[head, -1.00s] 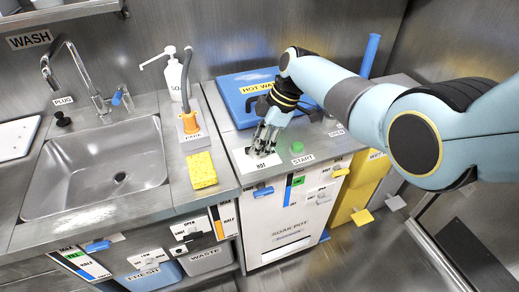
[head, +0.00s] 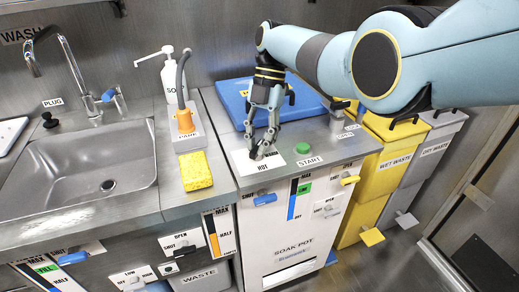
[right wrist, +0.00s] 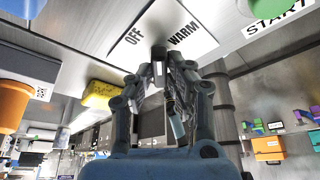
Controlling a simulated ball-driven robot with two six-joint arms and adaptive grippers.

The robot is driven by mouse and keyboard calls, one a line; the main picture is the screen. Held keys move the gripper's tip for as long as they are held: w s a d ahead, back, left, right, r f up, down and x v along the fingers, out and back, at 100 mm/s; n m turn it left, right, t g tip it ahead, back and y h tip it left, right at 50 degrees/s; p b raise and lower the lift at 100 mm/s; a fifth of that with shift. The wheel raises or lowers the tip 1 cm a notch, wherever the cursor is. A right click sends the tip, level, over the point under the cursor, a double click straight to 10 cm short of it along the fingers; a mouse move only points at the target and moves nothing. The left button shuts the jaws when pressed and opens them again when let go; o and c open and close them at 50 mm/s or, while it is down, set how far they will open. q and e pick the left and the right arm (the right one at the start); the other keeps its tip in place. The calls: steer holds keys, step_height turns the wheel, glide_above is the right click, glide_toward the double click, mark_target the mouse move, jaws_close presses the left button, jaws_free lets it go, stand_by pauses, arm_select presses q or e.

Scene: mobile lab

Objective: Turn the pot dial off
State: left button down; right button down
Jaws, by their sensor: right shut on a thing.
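The soak pot (head: 291,228) is a white-fronted unit under the steel counter. On its top a white dial plate (head: 285,160) reads HOT and WARM; the right wrist view shows OFF and WARM on the plate (right wrist: 150,42). The small dark dial (right wrist: 159,53) is mostly hidden by my fingers, and I cannot read its pointer clearly. My right gripper (head: 262,146) points down over the plate, shut on the dial; its fingertips also show in the right wrist view (right wrist: 162,75). My left gripper is not in view.
A green START button (head: 302,148) is right of the plate. A blue lid (head: 245,100) lies behind.

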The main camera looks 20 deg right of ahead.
steer(key=n, duration=0.1)
steer(key=n+b, duration=0.1)
steer(key=n+g+h+b, duration=0.1)
steer(key=shift+a+f+n, duration=0.15)
steer(key=shift+f+n, duration=0.1)
steer(key=shift+n, duration=0.15)
steer(key=shift+a+r+n+h+b, duration=0.1)
steer(key=shift+n+h+b, duration=0.75)
steer(key=shift+n, duration=0.95)
steer(key=c, duration=1.3)
jaws_free()
steer(key=shift+w, duration=0.1)
steer(key=shift+r, duration=0.1)
